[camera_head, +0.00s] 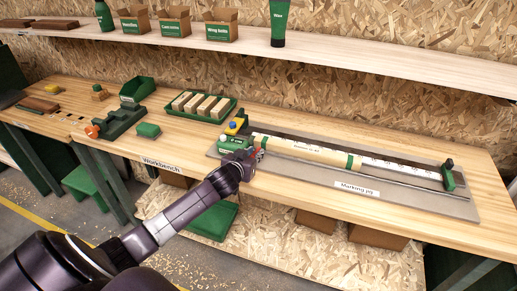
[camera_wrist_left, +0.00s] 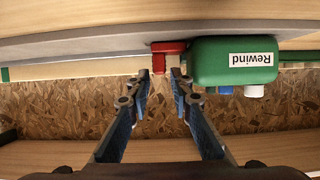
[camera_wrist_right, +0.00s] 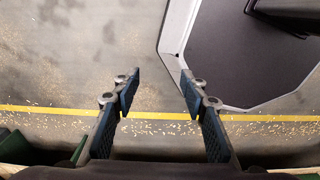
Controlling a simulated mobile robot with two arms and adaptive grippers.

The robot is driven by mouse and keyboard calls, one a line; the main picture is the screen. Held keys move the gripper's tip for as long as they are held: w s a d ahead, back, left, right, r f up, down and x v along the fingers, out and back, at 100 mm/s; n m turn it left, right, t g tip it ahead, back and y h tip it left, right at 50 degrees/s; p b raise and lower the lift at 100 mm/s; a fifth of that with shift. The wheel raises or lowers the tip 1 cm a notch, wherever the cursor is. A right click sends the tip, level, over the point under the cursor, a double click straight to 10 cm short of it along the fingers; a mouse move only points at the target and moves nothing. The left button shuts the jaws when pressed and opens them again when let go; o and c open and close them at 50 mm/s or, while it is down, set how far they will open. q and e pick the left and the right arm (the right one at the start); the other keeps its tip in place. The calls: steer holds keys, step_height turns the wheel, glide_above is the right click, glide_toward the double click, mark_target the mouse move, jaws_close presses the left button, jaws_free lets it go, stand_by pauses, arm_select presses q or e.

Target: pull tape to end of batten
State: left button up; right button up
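A green tape case (camera_head: 230,145) sits at the left end of the marking jig (camera_head: 340,198); its "Rewind" label shows in the left wrist view (camera_wrist_left: 232,62). The pale batten (camera_head: 300,150) with green bands lies along the jig towards a green end stop (camera_head: 448,176). A red tab (camera_wrist_left: 168,47) sits beside the case at the batten's left end. My left gripper (camera_wrist_left: 161,77) is open, its fingertips close to the red tab, one on either side of its lower part. I cannot tell whether they touch it. My right gripper (camera_wrist_right: 158,82) is open and empty above the floor.
A yellow block with a blue button (camera_head: 236,125) stands behind the case. A green tray of wood blocks (camera_head: 203,105) and a green tool (camera_head: 118,121) are further left on the workbench. A shelf (camera_head: 330,55) with boxes and bottles runs above. The bench front right is clear.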

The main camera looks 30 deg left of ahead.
mark_target(258, 150)
arm_select(q)
steer(key=x, duration=0.4)
steer(key=shift+w+f, duration=0.15)
arm_select(e)
steer(key=w, duration=0.2)
steer(key=shift+w+r, duration=0.3)
steer(key=shift+w, duration=0.05)
steer(key=shift+s, duration=0.1)
arm_select(q)
jaws_close()
arm_select(e)
steer(key=shift+s, duration=0.45)
